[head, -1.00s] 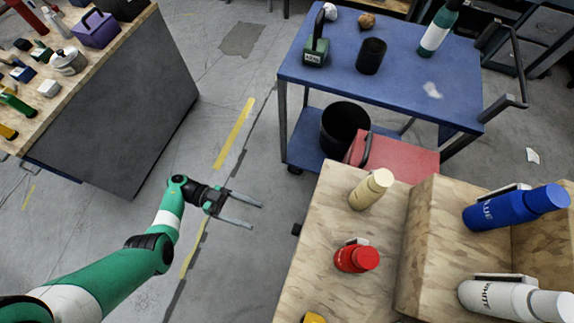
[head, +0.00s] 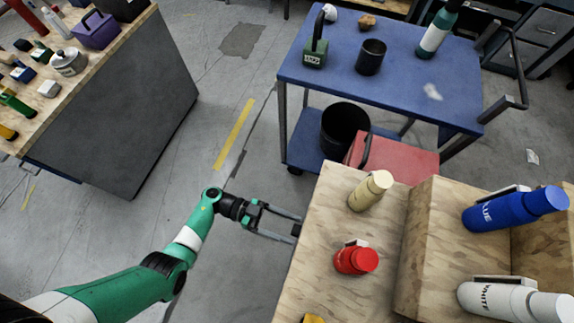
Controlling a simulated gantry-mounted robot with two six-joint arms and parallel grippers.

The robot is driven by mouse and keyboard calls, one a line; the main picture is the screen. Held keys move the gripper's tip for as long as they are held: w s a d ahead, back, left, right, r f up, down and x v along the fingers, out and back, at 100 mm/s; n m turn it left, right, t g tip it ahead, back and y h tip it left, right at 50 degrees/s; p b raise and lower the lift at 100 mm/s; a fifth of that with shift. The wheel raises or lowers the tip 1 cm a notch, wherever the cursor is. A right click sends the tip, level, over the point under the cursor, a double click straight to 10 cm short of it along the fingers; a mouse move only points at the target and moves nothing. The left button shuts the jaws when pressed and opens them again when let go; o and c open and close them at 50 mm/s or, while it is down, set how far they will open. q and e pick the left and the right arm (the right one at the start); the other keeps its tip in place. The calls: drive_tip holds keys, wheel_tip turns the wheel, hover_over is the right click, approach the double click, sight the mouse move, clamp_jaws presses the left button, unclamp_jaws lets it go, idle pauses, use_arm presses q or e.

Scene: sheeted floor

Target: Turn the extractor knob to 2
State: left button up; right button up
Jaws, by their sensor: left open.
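My left gripper (head: 296,230) is open, its two fingers pointing right at the left edge of a wooden stand (head: 325,215). A small dark part sticks out from that edge, between or just behind the fingertips. I cannot tell whether it is the extractor knob, nor whether the fingers touch it. No number or dial marking can be read. My right gripper is not in view.
The stand carries a cream bottle (head: 370,191), a red bottle (head: 356,260), a blue bottle (head: 515,208) and a white bottle (head: 515,300). A blue cart (head: 400,85) stands behind. A cluttered workbench (head: 120,110) is at left. Floor between is clear.

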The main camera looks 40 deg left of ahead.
use_arm(q)
clamp_jaws()
idle(0.5)
drive_tip(key=shift+m+b, duration=1.6)
drive_tip(key=shift+m, duration=6.3)
